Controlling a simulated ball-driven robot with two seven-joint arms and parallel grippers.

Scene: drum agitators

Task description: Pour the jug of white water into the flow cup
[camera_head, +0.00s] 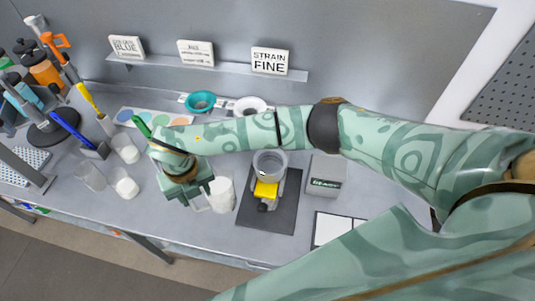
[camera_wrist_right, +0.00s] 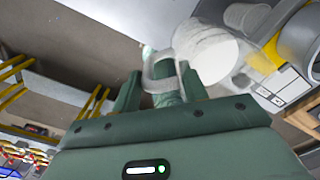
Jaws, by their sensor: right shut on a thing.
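The jug of white water (camera_head: 222,196) stands upright, just left of the dark mat. My right gripper (camera_head: 204,190) is at its left side. In the right wrist view, the fingers (camera_wrist_right: 160,90) are shut on the handle of the jug (camera_wrist_right: 209,52). I cannot tell whether the jug's base touches the bench. The flow cup (camera_head: 270,162) looks like a grey cup on a yellow stand, right of the jug and apart from it. It also shows at the right edge of the wrist view (camera_wrist_right: 303,45). My left gripper is not in view.
A dark mat (camera_head: 285,216) lies under the cup stand. A grey box marked READY (camera_head: 326,176) stands to its right. Clear beakers (camera_head: 91,177) stand to the left. Teal (camera_head: 201,102) and white (camera_head: 249,105) funnel-like pieces are behind my arm. Signs line the back shelf (camera_head: 225,68).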

